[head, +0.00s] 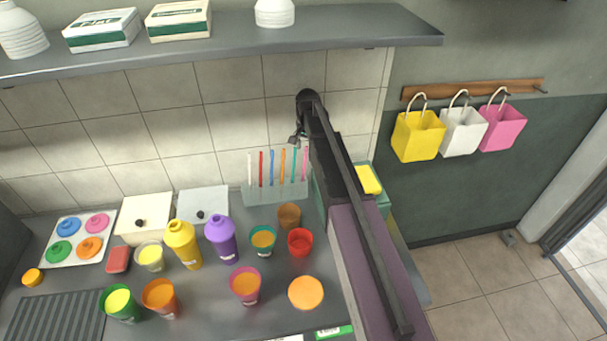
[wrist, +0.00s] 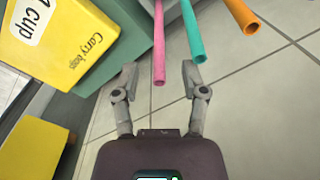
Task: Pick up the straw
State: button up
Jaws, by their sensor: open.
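Several upright straws stand in a row in a clear rack (head: 262,196) against the tiled wall: white (head: 250,168), red (head: 261,168), blue (head: 271,167), orange (head: 282,166), teal (head: 294,165) and pink (head: 305,164). My gripper (wrist: 159,68) is open and empty. In the wrist view the end of the pink straw (wrist: 159,45) lies between the fingertips in the picture; I cannot tell its depth. The teal straw (wrist: 193,32) is just right of it, and the orange straw (wrist: 241,16) farther right. In the head view my arm partly hides the gripper, close to the rack.
A green box with a yellow top (head: 368,180) stands right of the rack; a yellow carry-bags box (wrist: 60,35) shows in the wrist view. Cups (head: 262,240) and bottles (head: 221,238) crowd the counter. A shelf (head: 370,25) hangs above. Paper bags (head: 417,135) hang at right.

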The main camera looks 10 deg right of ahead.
aim_at(305, 162)
jog(key=shift+w+f+b, duration=0.1)
jog(key=shift+f+b, duration=2.05)
jog(key=shift+f, duration=0.2)
jog(key=c, duration=0.8)
